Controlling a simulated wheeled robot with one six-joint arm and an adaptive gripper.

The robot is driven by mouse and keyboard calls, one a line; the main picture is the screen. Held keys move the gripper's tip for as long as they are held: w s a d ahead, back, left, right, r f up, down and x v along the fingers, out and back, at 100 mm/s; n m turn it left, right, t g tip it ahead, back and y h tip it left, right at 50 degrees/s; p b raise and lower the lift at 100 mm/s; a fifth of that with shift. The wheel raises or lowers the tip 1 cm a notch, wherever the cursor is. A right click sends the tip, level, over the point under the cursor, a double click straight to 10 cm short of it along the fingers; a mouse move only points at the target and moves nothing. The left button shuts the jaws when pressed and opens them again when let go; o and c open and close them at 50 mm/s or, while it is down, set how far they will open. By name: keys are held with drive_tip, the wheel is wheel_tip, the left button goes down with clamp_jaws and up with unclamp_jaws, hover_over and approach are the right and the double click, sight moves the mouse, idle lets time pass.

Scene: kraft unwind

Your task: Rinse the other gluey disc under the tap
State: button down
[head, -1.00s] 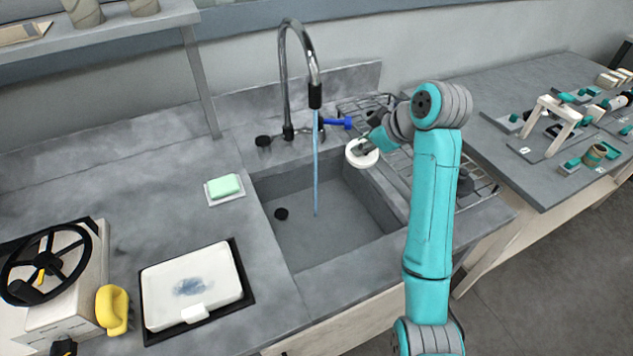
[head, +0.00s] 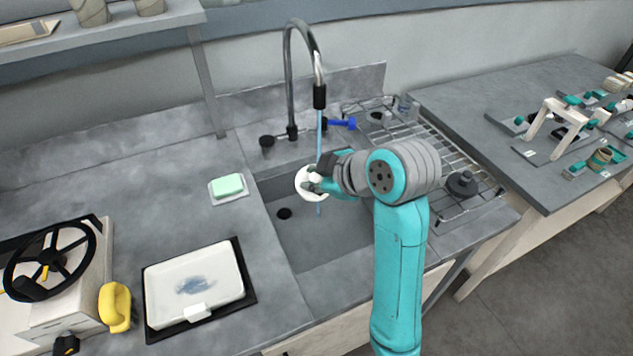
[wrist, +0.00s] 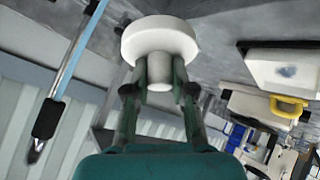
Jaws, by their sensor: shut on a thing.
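My gripper (head: 322,183) is shut on the hub of a white disc (head: 309,187), held above the sink (head: 340,235). In the wrist view the disc (wrist: 160,37) is broad and round, with its short hub between my fingers (wrist: 160,85). The tap (head: 319,95) is running. Its thin blue stream (head: 319,209) passes at the disc in the head view. In the wrist view the stream (wrist: 85,45) shows to the left, apart from the disc. I cannot make out glue on the disc.
A wire rack (head: 432,150) right of the sink holds a dark disc-shaped part (head: 462,184). A green soap bar (head: 228,185), a white tray (head: 215,270) and a yellow handle (head: 115,307) are on the left.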

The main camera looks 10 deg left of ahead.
sight(314, 174)
drive_tip(key=w+a+f, duration=0.2)
drive_tip(key=w+a, duration=0.1)
drive_tip(key=w, duration=0.8)
idle(0.5)
drive_tip(key=shift+f, duration=0.1)
drive_tip(key=shift+d, duration=0.1)
idle(0.4)
drive_tip(key=shift+w+d, duration=0.15)
drive_tip(key=shift+d, duration=0.35)
drive_tip(key=shift+a, duration=0.15)
drive_tip(key=shift+s+a, duration=0.2)
drive_tip(key=shift+a, duration=0.25)
drive_tip(key=shift+s+d, duration=0.35)
drive_tip(key=shift+s, duration=0.95)
drive_tip(key=shift+s+d, duration=0.4)
drive_tip(key=shift+s, duration=0.85)
drive_tip(key=shift+s+d, duration=0.35)
drive_tip(key=shift+s, duration=0.95)
